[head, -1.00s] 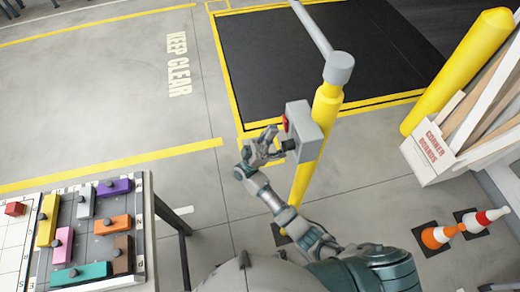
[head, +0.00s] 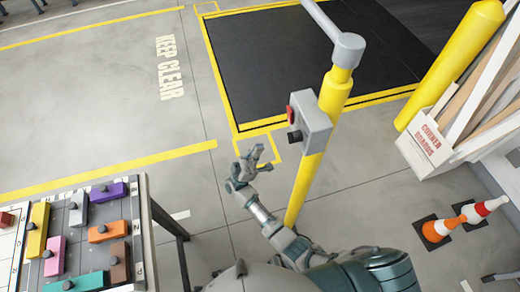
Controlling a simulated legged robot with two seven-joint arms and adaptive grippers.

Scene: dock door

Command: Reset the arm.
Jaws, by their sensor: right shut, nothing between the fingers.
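My right arm (head: 290,247) reaches up from the bottom of the head view. My right gripper (head: 262,158) is at its end, shut and empty. It is in front of the yellow post (head: 318,150), to the left of it and below the grey control box (head: 313,122). The box carries a red button (head: 290,114) and a dark knob (head: 294,136) on its left side. A gap of floor shows between the gripper and the box. My left gripper is not in view.
A table with colored knobbed blocks (head: 108,231) stands at lower left. A yellow bollard (head: 455,62), a white crate of boards (head: 428,145) and traffic cones (head: 446,228) are at right. A black dock plate (head: 300,70) lies behind the post. Floor at left is clear.

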